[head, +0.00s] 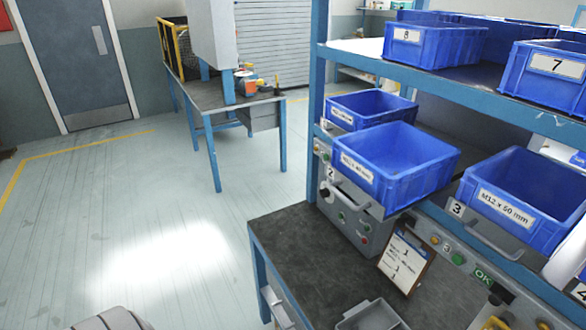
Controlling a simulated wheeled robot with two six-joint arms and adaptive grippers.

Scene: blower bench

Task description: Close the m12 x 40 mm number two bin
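The blue M12 x 40 mm bin (392,167) is in the middle right of the head view. It juts out from the lower shelf, forward of the control panel marked 2 (345,212). Its white label (357,168) is on the front, and the inside that shows looks empty. A grey handle (360,199) is just below its front edge. Neither of my grippers is clearly in view. A pale part of mine shows at the bottom left edge, and a white part at the right edge, with no fingers to be seen.
A smaller-looking blue bin (369,108) is behind it, and the M12 x 50 mm bin (525,198) is to its right. Bins 8 (432,45) and 7 (546,75) stand on the upper shelf. A clipboard (405,261) leans above the dark bench (300,250), where a grey tray (372,314) sits.

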